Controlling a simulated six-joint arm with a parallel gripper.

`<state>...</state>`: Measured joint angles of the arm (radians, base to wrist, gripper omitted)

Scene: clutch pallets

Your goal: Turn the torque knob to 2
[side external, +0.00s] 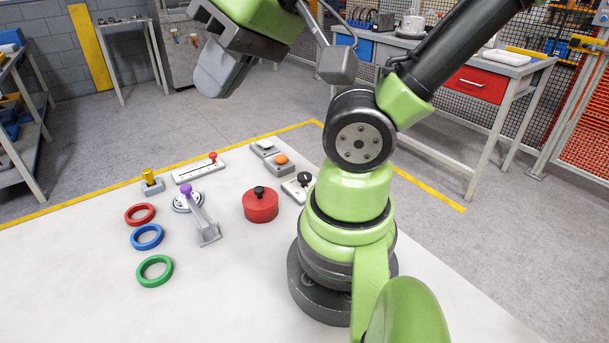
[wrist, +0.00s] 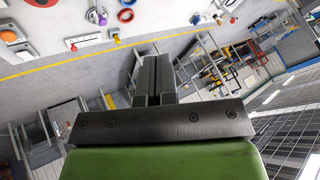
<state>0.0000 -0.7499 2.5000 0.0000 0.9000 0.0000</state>
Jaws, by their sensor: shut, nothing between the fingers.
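A small black knob (side external: 304,179) sits on a pale plate (side external: 296,192) on the white table, just left of my arm's base. It looks like the torque knob, but its markings are too small to read and I cannot tell its setting. My gripper (side external: 213,82) is high in the air at the upper left of the side view, well apart from the knob.
Near the knob stand a red round piece with a black top (side external: 260,206), an orange button box (side external: 279,163) and a slider (side external: 199,171). Further left are a purple-topped lever (side external: 199,212), a yellow-topped piece (side external: 152,184) and red, blue and green rings (side external: 154,283). The table front is clear.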

